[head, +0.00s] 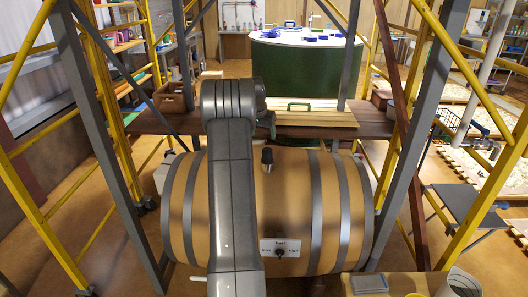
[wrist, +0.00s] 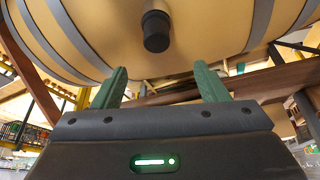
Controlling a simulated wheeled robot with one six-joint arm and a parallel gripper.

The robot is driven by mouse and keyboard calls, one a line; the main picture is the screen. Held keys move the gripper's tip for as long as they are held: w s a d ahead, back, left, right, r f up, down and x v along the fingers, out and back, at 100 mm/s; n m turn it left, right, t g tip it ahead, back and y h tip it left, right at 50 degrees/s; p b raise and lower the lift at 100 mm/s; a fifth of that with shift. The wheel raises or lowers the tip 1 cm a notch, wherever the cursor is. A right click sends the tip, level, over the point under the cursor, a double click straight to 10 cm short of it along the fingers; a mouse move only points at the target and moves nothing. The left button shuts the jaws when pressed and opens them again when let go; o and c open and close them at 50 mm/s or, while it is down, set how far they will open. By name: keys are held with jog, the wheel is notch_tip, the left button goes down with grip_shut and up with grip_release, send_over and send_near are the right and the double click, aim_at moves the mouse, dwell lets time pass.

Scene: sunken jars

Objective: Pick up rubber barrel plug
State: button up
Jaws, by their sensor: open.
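The rubber barrel plug (head: 267,157) is a short black cylinder standing up from the top of a wooden barrel (head: 290,200) with grey hoops. In the head view my arm hides most of the gripper.
A white label (head: 280,246) with a dark knob is on the barrel's front. Behind the barrel, a wooden shelf (head: 385,130) holds a slatted board (head: 315,118) and a brown crate (head: 170,100). Yellow and grey scaffold posts stand on both sides. A green vat (head: 305,70) stands farther back.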

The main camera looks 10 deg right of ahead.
aim_at(267, 150)
jog(key=p+x, duration=0.1)
jog(key=x, duration=0.7)
jog(key=shift+w, duration=0.15)
jog(key=shift+s+d+p+x, duration=0.15)
jog(key=shift+p+x, duration=0.35)
jog(key=shift+x, duration=0.9)
jog(key=shift+s+d+p+x, duration=0.1)
jog(key=shift+p+x, duration=0.35)
jog(key=shift+x, duration=0.95)
jog(key=c, duration=1)
